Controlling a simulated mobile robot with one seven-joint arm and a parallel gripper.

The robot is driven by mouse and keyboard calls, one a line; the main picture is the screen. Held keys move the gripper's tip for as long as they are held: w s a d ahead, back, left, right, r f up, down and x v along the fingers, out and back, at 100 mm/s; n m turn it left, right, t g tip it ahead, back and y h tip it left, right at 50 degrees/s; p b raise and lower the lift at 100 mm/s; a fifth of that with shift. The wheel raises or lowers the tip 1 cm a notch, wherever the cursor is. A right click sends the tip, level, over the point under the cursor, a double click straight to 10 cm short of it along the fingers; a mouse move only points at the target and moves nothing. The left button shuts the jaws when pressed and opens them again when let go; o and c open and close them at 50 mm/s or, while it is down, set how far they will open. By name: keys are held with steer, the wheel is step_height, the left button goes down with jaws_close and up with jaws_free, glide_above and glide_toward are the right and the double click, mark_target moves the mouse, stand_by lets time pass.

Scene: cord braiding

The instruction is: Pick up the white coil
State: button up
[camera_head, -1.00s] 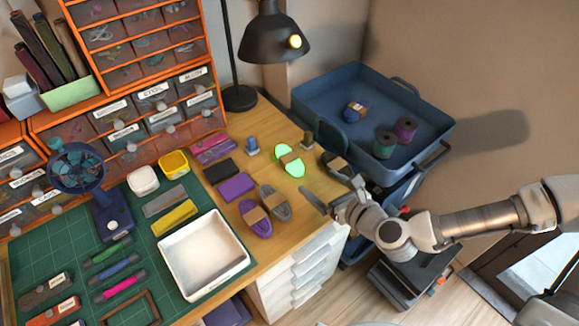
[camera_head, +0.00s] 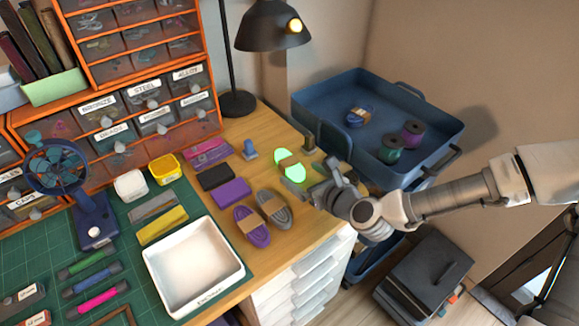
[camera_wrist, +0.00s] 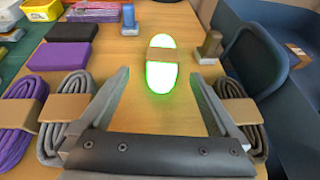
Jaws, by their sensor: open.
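The white coil (camera_head: 290,166), glowing green at its edges and wrapped with a tan band, lies on the wooden table near its right side. In the wrist view the white coil (camera_wrist: 160,78) is ahead of the jaws, roughly midway between the fingertips. My gripper (camera_head: 306,180) is just in front and to the right of the coil, open and empty. In the wrist view my gripper (camera_wrist: 158,88) shows both fingers spread wide, with bare wood between them.
A grey coil (camera_head: 273,209) and a purple coil (camera_head: 251,227) lie left of the gripper. A dark coil (camera_wrist: 240,118) lies close to the right finger. A small brown post (camera_wrist: 209,47) and a blue one (camera_wrist: 129,20) stand near the white coil. A blue tray (camera_head: 440,112) is to the right.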

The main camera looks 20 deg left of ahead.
mark_target(294, 166)
steer(key=b+x, duration=0.2)
steer(key=x, duration=0.3)
steer(key=shift+w+a+r, duration=0.1)
steer(key=shift+w+r, duration=0.05)
steer(key=shift+w, duration=0.05)
jaws_close()
stand_by(0.3)
steer(key=shift+r, duration=0.15)
steer(key=shift+r+p, duration=0.45)
steer(key=shift+r, duration=0.1)
step_height(294, 166, up, 3)
steer(key=shift+f+p, duration=0.1)
steer(key=shift+p, duration=0.6)
steer(key=w+d+r+p, duration=0.3)
steer(key=d+r, duration=0.4)
steer(key=d, duration=0.4)
steer(key=shift+w+p, duration=0.35)
steer(key=shift+p, duration=0.2)
